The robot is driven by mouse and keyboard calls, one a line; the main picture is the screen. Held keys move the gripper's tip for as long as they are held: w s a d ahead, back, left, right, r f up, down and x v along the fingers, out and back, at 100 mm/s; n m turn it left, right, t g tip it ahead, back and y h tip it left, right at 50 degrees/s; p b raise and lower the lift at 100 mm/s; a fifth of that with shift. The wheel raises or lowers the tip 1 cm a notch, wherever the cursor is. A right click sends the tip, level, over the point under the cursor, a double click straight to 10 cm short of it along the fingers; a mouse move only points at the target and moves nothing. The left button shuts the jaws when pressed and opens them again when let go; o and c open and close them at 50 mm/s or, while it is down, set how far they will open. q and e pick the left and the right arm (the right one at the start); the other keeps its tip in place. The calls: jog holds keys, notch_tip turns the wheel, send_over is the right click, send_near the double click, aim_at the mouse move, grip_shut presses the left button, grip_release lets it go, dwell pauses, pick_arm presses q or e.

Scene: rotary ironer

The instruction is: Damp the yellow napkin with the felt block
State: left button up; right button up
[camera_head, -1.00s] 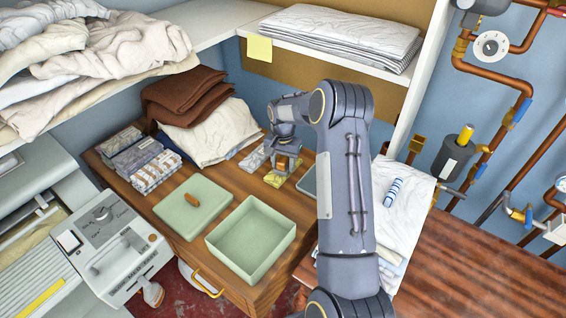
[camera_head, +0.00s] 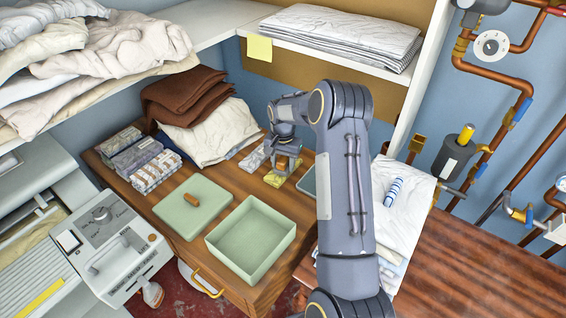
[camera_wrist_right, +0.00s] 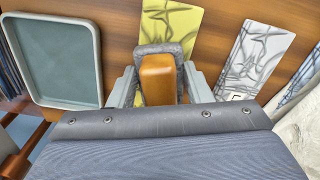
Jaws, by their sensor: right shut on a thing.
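The yellow napkin (camera_head: 274,181) lies flat on the wooden worktop, partly hidden by my right gripper. In the right wrist view the napkin (camera_wrist_right: 171,22) shows dark crease lines. My right gripper (camera_wrist_right: 158,85) is shut on the felt block, which has an orange-brown handle (camera_wrist_right: 158,78) and a grey felt base (camera_wrist_right: 172,49). The block is at the near edge of the napkin in the wrist view and covers part of it. I cannot tell whether the felt touches the cloth. My right gripper also shows in the head view (camera_head: 284,168). My left gripper is not in view.
A shallow tray with a pale rim (camera_wrist_right: 97,60) lies left of the block in the wrist view. A grey-white patterned cloth (camera_wrist_right: 250,60) lies right. An open green box (camera_head: 250,240), its lid (camera_head: 180,215) and folded cloth stacks (camera_head: 150,165) occupy the worktop.

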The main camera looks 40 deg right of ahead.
jog(key=shift+r+p, duration=2.05)
jog(key=shift+r, duration=1.45)
jog(key=shift+s, duration=0.1)
jog(key=s+d+p, duration=0.1)
jog(key=s, duration=0.2)
jog(key=s+d+f+p, duration=0.1)
jog(key=s+d, duration=0.1)
jog(key=s, duration=0.2)
jog(key=s+d+p, duration=0.1)
jog(key=s+d, duration=0.1)
jog(key=s, duration=0.2)
jog(key=shift+s+d+f, duration=0.15)
jog(key=shift+s+f, duration=0.05)
jog(key=shift+f, duration=0.05)
jog(key=shift+f+b, duration=1.7)
jog(key=shift+f, duration=1.05)
